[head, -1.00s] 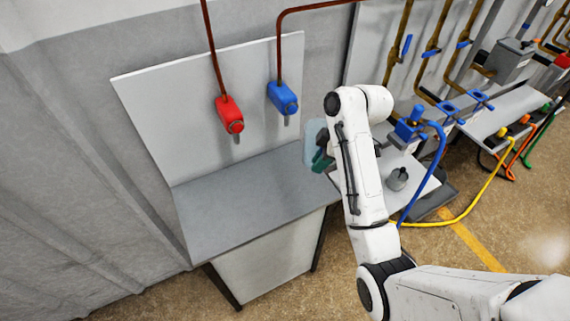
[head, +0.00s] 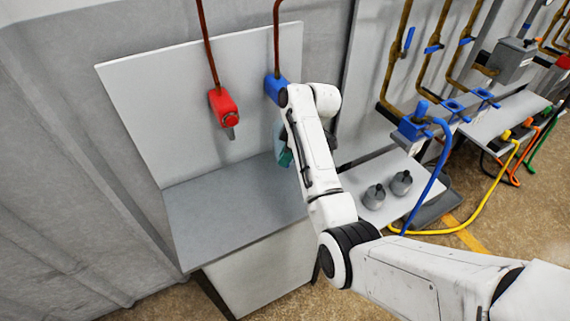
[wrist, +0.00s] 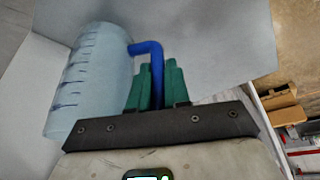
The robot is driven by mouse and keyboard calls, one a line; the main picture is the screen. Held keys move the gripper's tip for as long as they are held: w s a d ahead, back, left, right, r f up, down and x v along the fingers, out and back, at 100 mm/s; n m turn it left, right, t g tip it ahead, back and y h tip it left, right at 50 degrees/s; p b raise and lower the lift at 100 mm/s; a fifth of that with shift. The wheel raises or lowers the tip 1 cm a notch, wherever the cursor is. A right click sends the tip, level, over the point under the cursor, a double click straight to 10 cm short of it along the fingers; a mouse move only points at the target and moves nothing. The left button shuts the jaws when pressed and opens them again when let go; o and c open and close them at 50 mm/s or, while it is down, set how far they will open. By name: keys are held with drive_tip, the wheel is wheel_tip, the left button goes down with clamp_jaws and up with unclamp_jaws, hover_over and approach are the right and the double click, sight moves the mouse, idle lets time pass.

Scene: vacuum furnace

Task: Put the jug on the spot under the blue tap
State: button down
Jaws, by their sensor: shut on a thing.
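The jug (wrist: 92,80) is a pale, see-through blue vessel with marks up its side and a blue handle (wrist: 152,72). My gripper (wrist: 157,85) has green fingers and is shut on the handle in the wrist view. In the head view the jug (head: 279,140) is mostly hidden behind my arm, above the right part of the grey bench. The blue tap (head: 274,87) is on the back panel, partly covered by my arm. The spot under it is hidden by my arm. I cannot tell whether the jug touches the bench.
A red tap (head: 224,108) is on the panel to the left. The bench top (head: 225,205) is bare on its left. At right, a lower table (head: 395,165) holds two grey weights (head: 375,196), near blue valves and a blue hose (head: 437,175).

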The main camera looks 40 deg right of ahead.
drive_tip(key=shift+w+f, duration=0.2)
drive_tip(key=shift+f, duration=0.05)
drive_tip(key=shift+f+p, duration=0.4)
drive_tip(key=shift+f, duration=1.2)
drive_tip(key=c, duration=1.1)
unclamp_jaws()
drive_tip(key=shift+f, duration=0.1)
drive_tip(key=shift+o, duration=0.2)
drive_tip(key=v, duration=1.2)
